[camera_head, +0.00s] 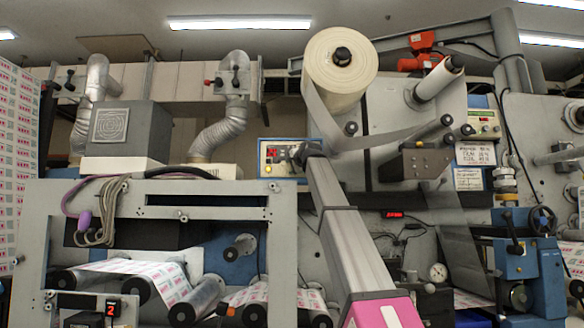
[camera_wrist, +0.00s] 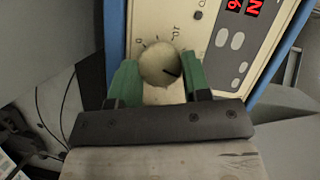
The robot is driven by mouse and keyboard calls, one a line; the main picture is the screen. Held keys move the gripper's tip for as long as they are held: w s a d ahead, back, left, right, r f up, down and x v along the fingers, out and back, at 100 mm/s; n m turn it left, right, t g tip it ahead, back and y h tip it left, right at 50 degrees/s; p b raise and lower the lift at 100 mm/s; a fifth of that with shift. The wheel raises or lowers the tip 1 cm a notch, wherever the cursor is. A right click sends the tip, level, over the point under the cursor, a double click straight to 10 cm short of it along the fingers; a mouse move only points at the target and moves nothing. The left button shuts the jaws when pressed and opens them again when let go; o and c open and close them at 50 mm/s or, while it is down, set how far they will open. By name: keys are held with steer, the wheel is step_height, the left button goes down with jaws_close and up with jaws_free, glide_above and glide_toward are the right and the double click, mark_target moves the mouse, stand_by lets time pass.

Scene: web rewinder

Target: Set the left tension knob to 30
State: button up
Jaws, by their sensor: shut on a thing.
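The knob (camera_wrist: 160,65) is round and cream-coloured, with a dark pointer mark toward its lower right in the wrist view. It sits on a cream control panel (camera_wrist: 201,55) with a blue frame, and a printed scale shows above it; its numbers are hard to read. My gripper (camera_wrist: 160,78) has its green fingers on either side of the knob and is shut on it. In the head view the panel (camera_head: 270,170) is left of centre, and my gripper (camera_head: 299,152) covers the knob there.
A red digital display (camera_wrist: 243,6) and several oval buttons (camera_wrist: 231,40) lie right of the knob. A large paper roll (camera_head: 335,75) hangs above the panel. A grey frame (camera_head: 150,200) stands at left, and a second panel (camera_head: 484,125) is at right.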

steer(key=m, duration=0.2)
steer(key=m+t, duration=0.1)
steer(key=m, duration=0.1)
steer(key=m+t+y, duration=0.1)
steer(key=m, duration=0.1)
steer(key=shift+f, duration=0.3)
steer(key=m+t, duration=0.1)
steer(key=m, duration=0.2)
steer(key=m+t, duration=0.1)
steer(key=m, duration=0.1)
steer(key=shift+f+m+h, duration=0.1)
steer(key=shift+m+h, duration=0.3)
steer(key=shift+a+t, duration=0.1)
steer(key=shift+t, duration=0.2)
steer(key=o, duration=0.9)
steer(key=shift+s, duration=0.15)
steer(key=v, duration=1)
steer(key=shift+s, duration=0.25)
